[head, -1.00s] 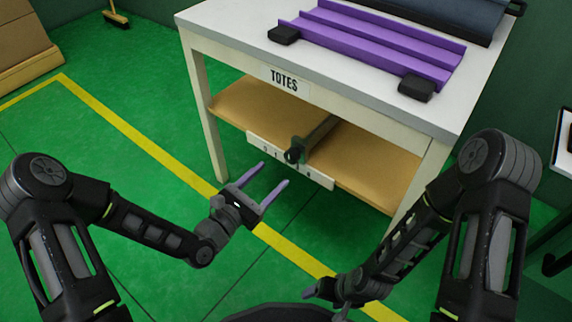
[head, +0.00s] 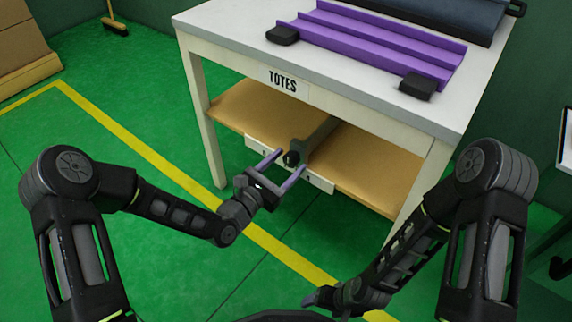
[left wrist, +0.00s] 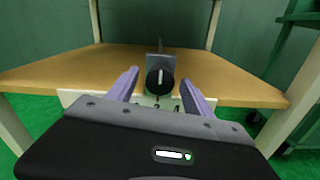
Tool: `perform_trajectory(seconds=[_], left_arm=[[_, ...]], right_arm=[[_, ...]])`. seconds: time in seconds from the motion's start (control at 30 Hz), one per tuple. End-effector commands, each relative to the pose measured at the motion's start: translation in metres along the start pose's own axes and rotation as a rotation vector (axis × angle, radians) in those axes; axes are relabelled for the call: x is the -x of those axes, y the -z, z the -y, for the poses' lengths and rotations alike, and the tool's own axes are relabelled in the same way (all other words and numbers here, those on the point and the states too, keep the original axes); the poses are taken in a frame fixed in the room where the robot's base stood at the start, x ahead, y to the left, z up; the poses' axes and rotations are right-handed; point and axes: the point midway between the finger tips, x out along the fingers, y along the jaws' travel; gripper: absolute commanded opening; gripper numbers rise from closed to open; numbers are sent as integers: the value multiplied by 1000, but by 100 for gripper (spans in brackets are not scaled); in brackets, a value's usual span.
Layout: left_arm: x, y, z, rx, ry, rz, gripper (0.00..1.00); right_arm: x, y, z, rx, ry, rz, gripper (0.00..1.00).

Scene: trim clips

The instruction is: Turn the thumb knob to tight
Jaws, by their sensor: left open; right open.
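The thumb knob (head: 291,158) is a dark round knob at the front of a grey bar on the table's lower shelf. In the left wrist view the knob (left wrist: 160,80) shows a pale, roughly upright mark on its face. My left gripper (head: 292,160) is open, with its two purple fingers reaching toward the knob. In the left wrist view the left gripper (left wrist: 162,85) has one finger on each side of the knob; I cannot tell whether they touch it. My right gripper (head: 312,298) is low at the bottom of the head view, away from the knob, and open.
A white strip (head: 320,183) with small marks runs along the shelf edge below the knob. The wooden shelf (head: 375,170) sits under a white table (head: 230,40) labelled TOTES. A purple channel piece (head: 380,45) and black blocks (head: 416,86) lie on the tabletop.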

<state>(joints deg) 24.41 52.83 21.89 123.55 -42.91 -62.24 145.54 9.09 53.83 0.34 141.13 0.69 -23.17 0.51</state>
Motion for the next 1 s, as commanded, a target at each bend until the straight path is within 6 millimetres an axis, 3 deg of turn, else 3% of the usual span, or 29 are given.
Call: perform_trajectory(seconds=[0.07,0.8,1.0], left_arm=[[0,0,0,0,0,0,59],[0,0,0,0,0,0,0],[0,0,0,-5,0,0,0]], right_arm=[[0,0,0,0,0,0,76],[0,0,0,0,0,0,76],[0,0,0,0,0,0,76]])
